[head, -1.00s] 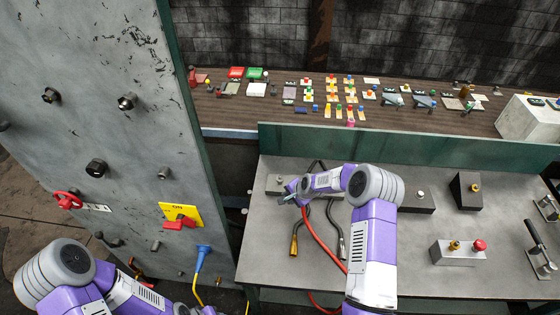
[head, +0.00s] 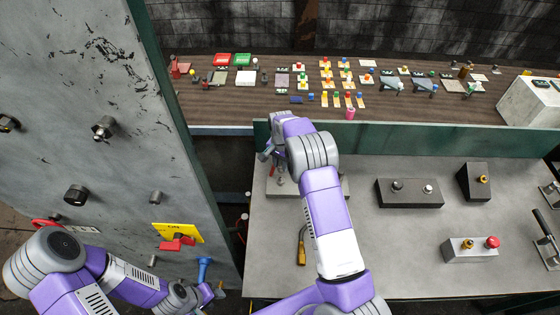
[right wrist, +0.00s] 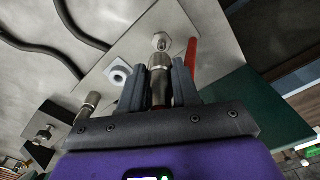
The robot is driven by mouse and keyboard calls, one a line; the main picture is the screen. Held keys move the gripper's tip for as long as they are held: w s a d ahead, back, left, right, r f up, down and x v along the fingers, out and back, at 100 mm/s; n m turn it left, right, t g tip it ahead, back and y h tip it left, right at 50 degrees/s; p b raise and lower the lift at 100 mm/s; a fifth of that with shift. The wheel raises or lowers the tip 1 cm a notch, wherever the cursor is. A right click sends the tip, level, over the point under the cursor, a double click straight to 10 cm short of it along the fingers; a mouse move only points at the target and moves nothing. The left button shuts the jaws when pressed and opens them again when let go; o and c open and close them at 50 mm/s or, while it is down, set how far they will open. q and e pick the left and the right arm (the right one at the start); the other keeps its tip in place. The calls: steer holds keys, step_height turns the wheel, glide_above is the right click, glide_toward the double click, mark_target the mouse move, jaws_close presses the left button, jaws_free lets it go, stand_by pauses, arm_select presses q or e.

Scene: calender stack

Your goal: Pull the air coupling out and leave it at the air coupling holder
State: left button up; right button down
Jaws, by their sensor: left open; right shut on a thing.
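In the right wrist view, my right gripper (right wrist: 160,88) is shut on the air coupling (right wrist: 159,66), a silvery metal cylinder. The coupling's end is close to a metal stud (right wrist: 161,41) on a light plate (right wrist: 145,32); I cannot tell whether they are joined. In the head view, my right gripper (head: 271,160) is over a light grey block (head: 275,187) at the left of the table, and the coupling is hard to make out. I cannot tell which fitting is the holder. My left gripper (head: 217,293) is open at the lower left, by a blue plug (head: 204,266).
A brass-ended cable (head: 301,247) lies on the table (head: 380,270). A scratched grey panel (head: 100,130) stands left. Dark blocks (head: 410,192) stand right. A green ledge (head: 430,140) runs behind.

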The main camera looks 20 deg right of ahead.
steer(key=shift+w, duration=0.3)
steer(key=shift+s+f+b, duration=0.25)
steer(key=shift+f+b, duration=0.1)
steer(key=shift+b, duration=0.05)
step_height(320, 180, down, 2)
steer(key=shift+w+f+b, duration=0.15)
steer(key=shift+b, duration=0.7)
steer(key=shift+f+b, duration=0.35)
steer(key=shift+f, duration=0.05)
steer(key=c, duration=1.4)
jaws_free()
jaws_close()
